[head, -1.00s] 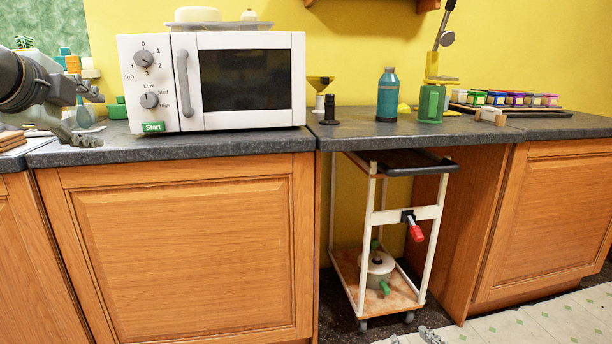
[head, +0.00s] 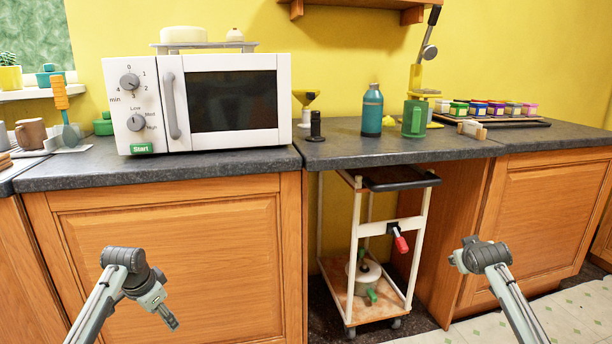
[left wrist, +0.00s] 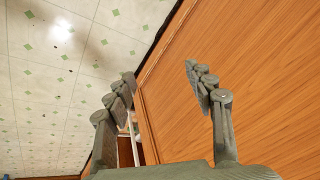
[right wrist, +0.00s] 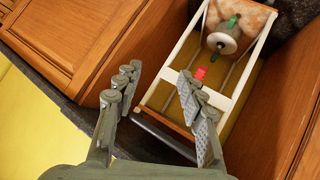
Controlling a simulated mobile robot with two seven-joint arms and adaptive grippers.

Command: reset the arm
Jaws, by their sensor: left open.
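My left gripper (head: 168,317) is low in front of the wooden cabinet door below the microwave, pointing down and to the right. In the left wrist view its fingers (left wrist: 160,82) are spread with nothing between them. My right arm reaches up in front of the right cabinet. Its gripper (head: 458,261) is mostly hidden behind the wrist in the head view. In the right wrist view its fingers (right wrist: 158,76) are apart and empty, with the trolley beyond them.
A microwave (head: 230,102) stands on the dark counter (head: 230,163). A trolley (head: 411,255) with a lidded pot (head: 362,272) stands under the counter. A blue bottle (head: 372,112), a green mug (head: 414,119) and several small jars stand at the right. Floor shows at lower right.

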